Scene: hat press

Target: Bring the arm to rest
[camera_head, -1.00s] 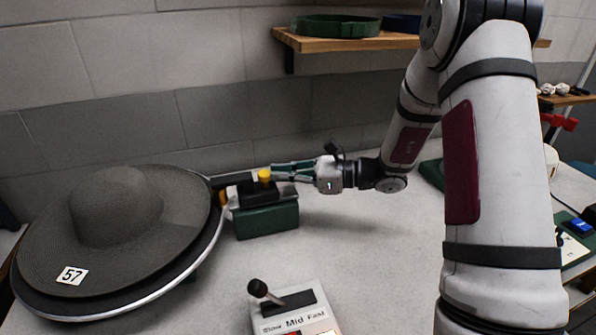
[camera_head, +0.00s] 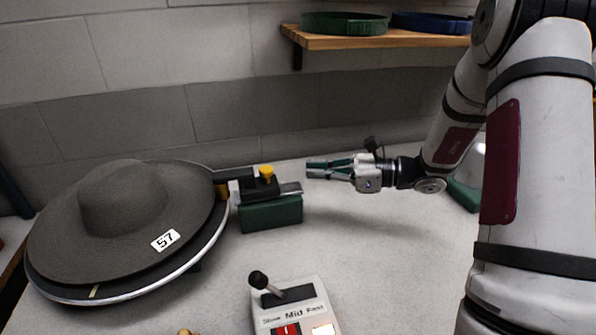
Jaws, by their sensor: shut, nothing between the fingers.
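My gripper (camera_head: 318,170) is at the middle of the view above the table. Its fingers point left and are shut with nothing between them. It is apart from the green box (camera_head: 271,214), just right of the yellow knob (camera_head: 266,171) on the black mechanism on top of that box. My arm (camera_head: 452,150) reaches in from the right.
A wide grey hat (camera_head: 125,205) with a "57" label lies on a round disc at left. A shelf (camera_head: 385,39) holds green and blue rings. The table (camera_head: 380,255) is clear right of centre.

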